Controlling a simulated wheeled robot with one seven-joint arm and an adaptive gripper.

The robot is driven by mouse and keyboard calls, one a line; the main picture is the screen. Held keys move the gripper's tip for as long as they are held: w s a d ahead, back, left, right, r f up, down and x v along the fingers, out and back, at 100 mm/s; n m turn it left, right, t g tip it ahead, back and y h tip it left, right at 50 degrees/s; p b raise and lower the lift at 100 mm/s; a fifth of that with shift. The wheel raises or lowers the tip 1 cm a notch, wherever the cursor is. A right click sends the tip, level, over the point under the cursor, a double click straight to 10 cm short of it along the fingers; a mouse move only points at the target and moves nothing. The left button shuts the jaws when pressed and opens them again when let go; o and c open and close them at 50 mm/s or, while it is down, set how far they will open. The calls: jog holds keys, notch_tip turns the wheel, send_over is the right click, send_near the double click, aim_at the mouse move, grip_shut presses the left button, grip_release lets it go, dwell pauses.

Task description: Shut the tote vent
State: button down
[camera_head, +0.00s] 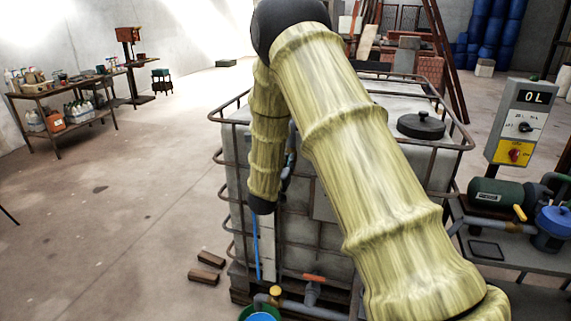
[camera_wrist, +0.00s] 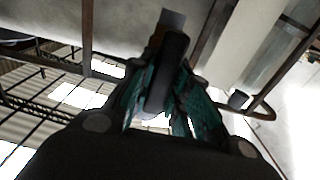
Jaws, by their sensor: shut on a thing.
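The tote (camera_head: 300,235) is a pale tank in a rusty tube cage, and my arm hides much of its front and top. A black round lid (camera_head: 422,125) sits on its top at the right. In the wrist view, my gripper (camera_wrist: 165,105) has its teal fingers closed around a dark upright bar (camera_wrist: 172,65). I cannot tell for certain whether this bar is the vent's handle. Cage tubes and pale surfaces show around it. In the head view my gripper is mostly hidden by my arm, near the tote's left side.
A control box reading "0L" (camera_head: 516,120) and a green pump (camera_head: 498,194) stand at the right. An orange-handled valve (camera_head: 313,278) is low on the tote's front, with a blue tub (camera_head: 260,314) nearby. Bricks (camera_head: 207,265) lie left. The left floor is mostly clear.

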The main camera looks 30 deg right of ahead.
jog(key=shift+f+b, duration=0.15)
jog(key=shift+b, duration=0.15)
jog(key=m+b, duration=0.1)
jog(key=b, duration=0.1)
jog(key=m+b, duration=0.1)
jog(key=shift+s+d+f+m+b, duration=0.1)
jog(key=shift+f+m+b, duration=0.1)
jog(key=shift+m+b, duration=0.2)
jog(key=m+b, duration=0.2)
jog(key=b, duration=0.1)
jog(key=m+b, duration=0.3)
jog(key=shift+s+d+f+b, duration=0.15)
jog(key=shift+b, duration=0.25)
jog(key=m+b, duration=0.3)
jog(key=b, duration=0.1)
jog(key=m+b, duration=0.3)
jog(key=b, duration=0.1)
jog(key=shift+s+d+f+m, duration=0.1)
jog(key=shift+f+m, duration=0.1)
jog(key=shift+m, duration=0.1)
jog(key=m+b, duration=0.3)
jog(key=b, duration=0.1)
jog(key=shift+r+m, duration=0.1)
jog(key=shift+m, duration=0.2)
jog(key=c, duration=1.3)
grip_release()
jog(key=shift+s, duration=0.1)
jog(key=shift+c, duration=0.2)
jog(key=shift+r, duration=0.1)
